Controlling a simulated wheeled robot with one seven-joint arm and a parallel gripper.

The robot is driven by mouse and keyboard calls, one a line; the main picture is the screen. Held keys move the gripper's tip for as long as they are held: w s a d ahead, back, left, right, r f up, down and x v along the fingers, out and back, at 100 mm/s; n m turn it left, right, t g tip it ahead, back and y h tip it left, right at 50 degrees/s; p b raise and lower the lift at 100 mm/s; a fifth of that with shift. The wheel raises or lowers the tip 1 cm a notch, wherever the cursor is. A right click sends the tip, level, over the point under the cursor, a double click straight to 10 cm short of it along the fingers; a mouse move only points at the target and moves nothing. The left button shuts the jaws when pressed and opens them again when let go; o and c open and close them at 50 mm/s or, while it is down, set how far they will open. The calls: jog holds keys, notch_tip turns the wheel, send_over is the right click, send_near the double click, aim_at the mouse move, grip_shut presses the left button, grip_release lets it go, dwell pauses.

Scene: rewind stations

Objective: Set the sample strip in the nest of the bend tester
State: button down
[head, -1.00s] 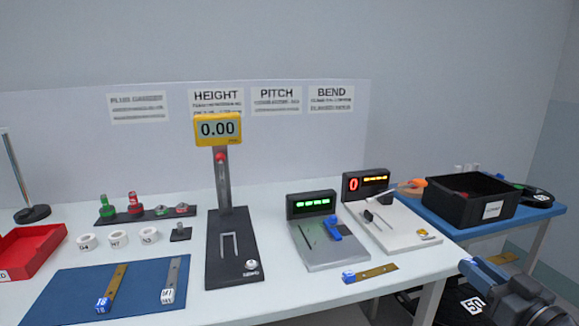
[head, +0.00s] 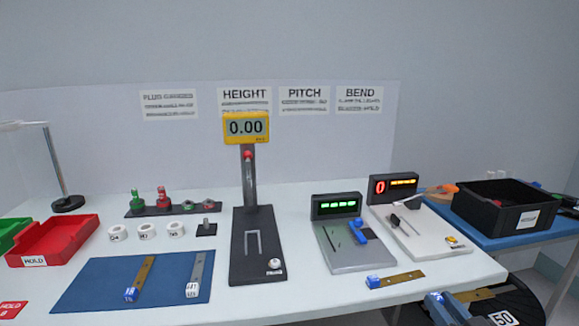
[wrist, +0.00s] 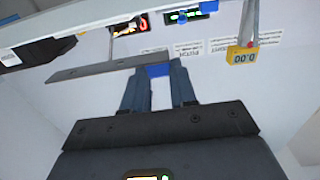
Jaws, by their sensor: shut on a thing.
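My gripper (wrist: 160,92) is shut on the blue end of a sample strip (wrist: 95,70), whose flat bar sticks out to the left in the wrist view. In the head view my gripper (head: 447,307) is low at the right, beyond the table's front edge, with the brass-coloured strip (head: 478,295) beside it. The bend tester (head: 440,242) stands at the right end of the table under the BEND sign, with a pale base, a dark clamp and a display showing a red 0. Its nest is too small to make out. The strip is apart from the tester.
Another brass strip with a blue tag (head: 403,278) lies at the table's front edge. The pitch tester (head: 355,258) stands left of the bend tester, and the height gauge (head: 258,270) further left. A black bin (head: 492,217) sits on the blue side table. A blue mat (head: 90,290) holds two strips.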

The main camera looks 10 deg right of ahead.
jog(key=s+a+f, duration=0.4)
jog(key=a+f, duration=0.4)
jog(key=a, duration=0.4)
notch_tip(320, 180, down, 11)
jog(key=s, duration=0.2)
jog(key=shift+a, duration=0.25)
